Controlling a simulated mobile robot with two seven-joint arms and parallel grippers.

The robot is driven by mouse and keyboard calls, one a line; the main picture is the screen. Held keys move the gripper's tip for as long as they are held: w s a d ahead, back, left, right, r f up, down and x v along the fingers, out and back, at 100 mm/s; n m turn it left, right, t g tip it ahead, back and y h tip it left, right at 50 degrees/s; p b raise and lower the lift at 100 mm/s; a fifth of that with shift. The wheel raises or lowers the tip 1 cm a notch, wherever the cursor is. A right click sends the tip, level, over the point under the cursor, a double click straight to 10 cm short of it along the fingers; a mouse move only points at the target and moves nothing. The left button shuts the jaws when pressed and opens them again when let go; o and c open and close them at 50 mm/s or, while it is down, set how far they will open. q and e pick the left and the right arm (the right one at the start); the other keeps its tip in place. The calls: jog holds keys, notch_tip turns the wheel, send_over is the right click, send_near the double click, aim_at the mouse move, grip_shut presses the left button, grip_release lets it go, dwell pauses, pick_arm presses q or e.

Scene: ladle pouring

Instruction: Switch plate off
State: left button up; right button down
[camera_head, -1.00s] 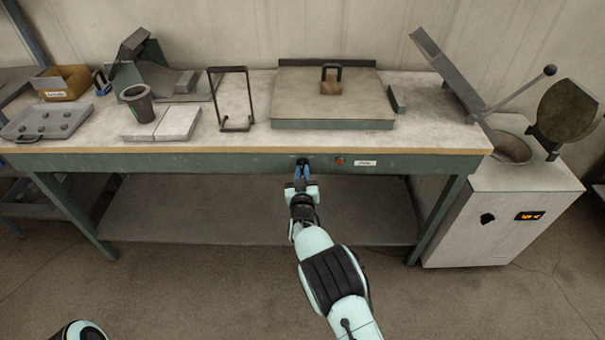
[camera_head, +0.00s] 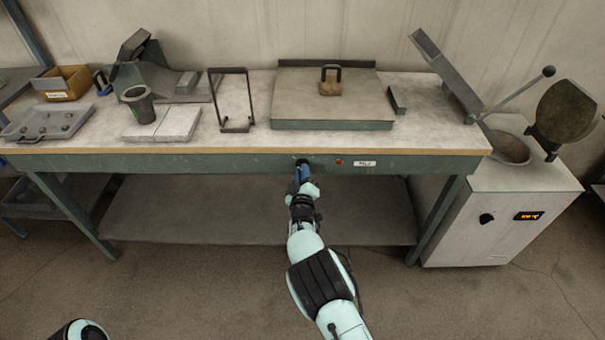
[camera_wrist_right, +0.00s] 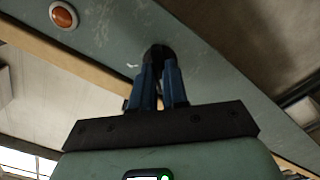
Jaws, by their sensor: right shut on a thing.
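The plate switch, a dark round knob (camera_head: 302,162), sits on the green front edge of the bench. It also shows in the right wrist view (camera_wrist_right: 157,52). My right gripper (camera_head: 303,170) is shut on the knob, its blue fingers (camera_wrist_right: 160,85) reaching up to it and partly hiding it. A small red lamp (camera_head: 339,162) sits right of the knob, with a white label (camera_head: 365,164) beside it. The lamp looks dull in the right wrist view (camera_wrist_right: 64,15). The flat plate (camera_head: 330,98) lies on the bench above. My left gripper is out of view.
A block with a dark handle (camera_head: 330,84) rests on the plate. A black wire stand (camera_head: 236,127), a dark cup (camera_head: 138,108) and a grey mould tray (camera_head: 45,124) stand to the left. A furnace (camera_head: 500,220) with a lit display stands at the right.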

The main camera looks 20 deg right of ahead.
dwell(0.4)
jog(key=c, duration=1.1)
grip_release()
jog(key=shift+c, duration=0.2)
jog(key=shift+s, duration=0.1)
jog(key=p+v, duration=0.1)
jog(key=v, duration=1.2)
jog(key=shift+s, duration=0.1)
